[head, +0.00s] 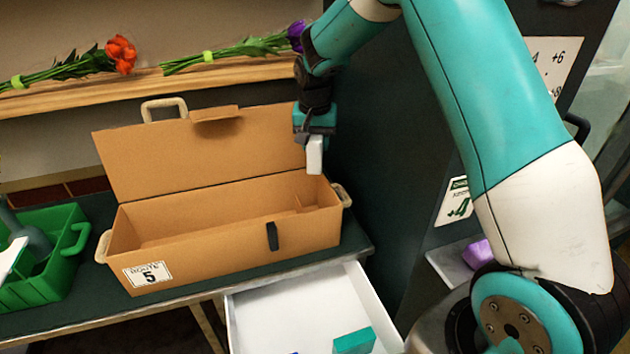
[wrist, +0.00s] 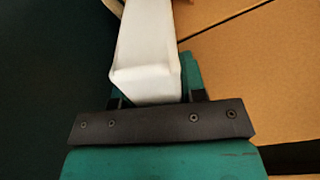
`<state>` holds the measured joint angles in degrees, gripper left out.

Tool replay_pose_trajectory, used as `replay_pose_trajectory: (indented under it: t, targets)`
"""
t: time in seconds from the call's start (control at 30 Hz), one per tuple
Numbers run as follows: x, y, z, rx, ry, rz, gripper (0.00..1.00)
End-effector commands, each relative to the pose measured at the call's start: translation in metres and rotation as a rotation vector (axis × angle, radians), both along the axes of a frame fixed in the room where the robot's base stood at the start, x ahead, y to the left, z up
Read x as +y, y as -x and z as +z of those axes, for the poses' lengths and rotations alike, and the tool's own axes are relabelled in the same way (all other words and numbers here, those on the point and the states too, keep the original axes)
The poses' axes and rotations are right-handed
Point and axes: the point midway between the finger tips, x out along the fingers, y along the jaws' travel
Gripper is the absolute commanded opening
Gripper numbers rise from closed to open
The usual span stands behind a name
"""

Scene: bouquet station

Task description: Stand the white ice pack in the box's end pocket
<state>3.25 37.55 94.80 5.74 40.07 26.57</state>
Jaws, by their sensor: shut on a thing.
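The white ice pack (head: 315,155) is held in my gripper (head: 315,136), which is shut on it. It hangs upright above the right end of the open cardboard box (head: 200,259). In the wrist view the white ice pack (wrist: 147,50) fills the space between the jaws of my gripper (wrist: 150,95), with the box's cardboard (wrist: 245,75) beyond it at the right. The end pocket (head: 318,192) is at the box's right end, behind a low cardboard divider. The pack is above the box, and I cannot tell how exactly it lines up with the pocket.
The box lid (head: 150,155) stands open at the back. A green crate (head: 65,265) is at the left. An open white drawer (head: 290,315) with a teal block (head: 354,341) is below the table. Red flowers (head: 120,54) and purple flowers (head: 297,34) lie on a shelf behind.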

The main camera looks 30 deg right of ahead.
Motion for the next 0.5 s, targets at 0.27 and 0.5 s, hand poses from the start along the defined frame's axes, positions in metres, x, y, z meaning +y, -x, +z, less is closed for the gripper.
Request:
replay_pose_trajectory:
  t: [0.27, 0.5]
  targets:
    - [-0.002, 0.001, -0.063, 0.002, -0.001, -0.003, 0.05]
    - [-0.002, 0.002, -0.089, 0.004, -0.001, -0.003, 0.0]
